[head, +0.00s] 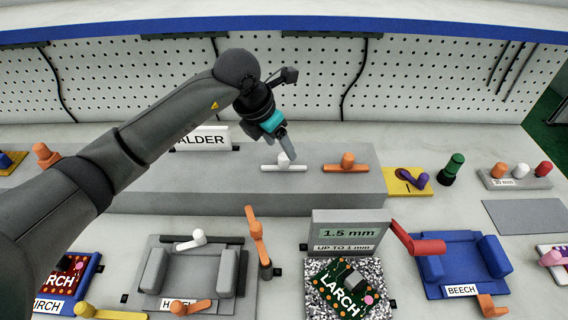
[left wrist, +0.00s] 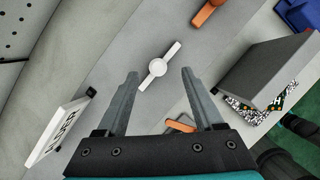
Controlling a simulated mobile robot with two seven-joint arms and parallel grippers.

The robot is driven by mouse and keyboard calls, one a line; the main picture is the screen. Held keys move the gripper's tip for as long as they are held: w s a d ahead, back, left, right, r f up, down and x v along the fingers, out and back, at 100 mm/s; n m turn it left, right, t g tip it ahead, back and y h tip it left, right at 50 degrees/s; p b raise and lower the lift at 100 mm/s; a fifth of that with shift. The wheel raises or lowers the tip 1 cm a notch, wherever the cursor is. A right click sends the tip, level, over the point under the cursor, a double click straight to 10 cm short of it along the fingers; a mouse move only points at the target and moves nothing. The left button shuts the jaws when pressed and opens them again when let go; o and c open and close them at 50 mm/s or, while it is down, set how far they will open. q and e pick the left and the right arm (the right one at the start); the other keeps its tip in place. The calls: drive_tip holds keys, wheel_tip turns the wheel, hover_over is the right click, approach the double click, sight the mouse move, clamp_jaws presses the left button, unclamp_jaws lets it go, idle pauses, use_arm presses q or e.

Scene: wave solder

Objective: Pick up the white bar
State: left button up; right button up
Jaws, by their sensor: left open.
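The white bar (head: 270,168) with a round white knob on it lies on the long grey raised block. In the left wrist view the white bar (left wrist: 171,52) lies diagonally, its knob just ahead of and between the fingertips. My left gripper (head: 283,140) is above the bar, pointing down, its fingers hiding part of the knob. In the left wrist view my left gripper (left wrist: 160,74) has its fingers spread apart with nothing between them. My right gripper is not in view.
An orange bar (head: 334,168) with a knob lies to the right on the same grey block (head: 235,193). The ALDER sign (head: 203,139) stands behind, to the left of the gripper. Fixtures and a 1.5 mm sign (head: 349,233) stand in front. The block's top is clear around the white bar.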

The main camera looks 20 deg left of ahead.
sight(283, 155)
use_arm(q)
drive_tip(key=shift+x, duration=2.9)
drive_tip(key=shift+a, duration=0.2)
drive_tip(key=shift+c, duration=0.4)
clamp_jaws()
